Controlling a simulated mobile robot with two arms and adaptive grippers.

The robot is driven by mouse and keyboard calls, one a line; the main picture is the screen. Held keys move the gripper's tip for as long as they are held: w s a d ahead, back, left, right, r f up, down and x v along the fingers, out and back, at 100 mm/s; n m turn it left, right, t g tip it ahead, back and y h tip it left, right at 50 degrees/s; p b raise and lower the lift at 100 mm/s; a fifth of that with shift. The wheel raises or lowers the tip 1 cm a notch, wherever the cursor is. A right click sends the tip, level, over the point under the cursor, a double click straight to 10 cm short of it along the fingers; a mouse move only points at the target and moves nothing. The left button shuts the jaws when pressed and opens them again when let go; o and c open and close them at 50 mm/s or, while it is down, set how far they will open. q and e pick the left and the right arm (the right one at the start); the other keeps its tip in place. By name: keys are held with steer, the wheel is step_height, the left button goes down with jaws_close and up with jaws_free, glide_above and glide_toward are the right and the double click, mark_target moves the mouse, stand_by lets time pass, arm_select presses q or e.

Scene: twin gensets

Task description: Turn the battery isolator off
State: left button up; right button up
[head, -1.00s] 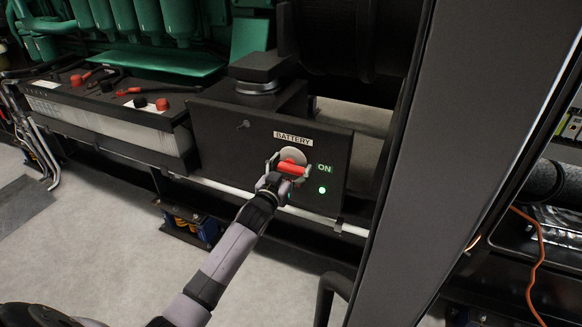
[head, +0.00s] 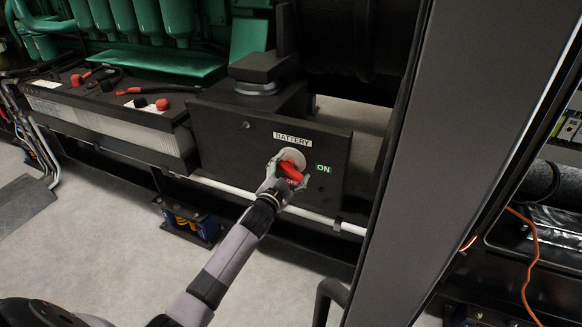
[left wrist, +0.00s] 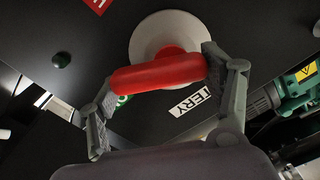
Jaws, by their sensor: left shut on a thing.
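The black battery box (head: 225,130) carries a BATTERY label (head: 292,139) and a pale round isolator plate (head: 294,155) with a red handle (head: 290,170). A green ON label (head: 323,169) is right of the plate. A red OFF label (head: 291,181) shows below the handle. My left gripper (head: 286,172) is shut on the red handle. In the left wrist view the handle (left wrist: 158,75) lies between the two fingers of the gripper (left wrist: 160,72), in front of the pale disc (left wrist: 160,35). My right gripper is not in view.
A battery with red and black terminals (head: 135,104) stands left of the box. A grey frame post (head: 440,160) rises at the right. A white pipe (head: 345,226) runs below the box. Pale floor (head: 110,250) lies open in front.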

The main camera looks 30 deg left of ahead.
arm_select(q)
steer(key=m, duration=0.2)
steer(key=shift+f+m, duration=0.25)
steer(key=shift+m, duration=0.15)
steer(key=m, duration=0.3)
steer(key=shift+a+f+m, duration=0.1)
steer(key=shift+f+m, duration=0.15)
steer(key=shift+m, duration=0.05)
steer(key=shift+f+m+b, duration=0.15)
steer(key=shift+m+b, duration=0.2)
steer(key=shift+m, duration=0.55)
steer(key=shift+a+f+m, duration=0.1)
steer(key=shift+a+m, duration=0.05)
steer(key=shift+m, duration=0.95)
steer(key=shift+a+m+b, duration=0.1)
steer(key=shift+m+b, duration=0.25)
steer(key=shift+m, duration=0.55)
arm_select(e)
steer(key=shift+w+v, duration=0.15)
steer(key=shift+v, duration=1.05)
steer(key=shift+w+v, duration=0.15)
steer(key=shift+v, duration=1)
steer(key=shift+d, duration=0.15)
arm_select(q)
steer(key=o, duration=1.2)
steer(key=shift+c, duration=0.2)
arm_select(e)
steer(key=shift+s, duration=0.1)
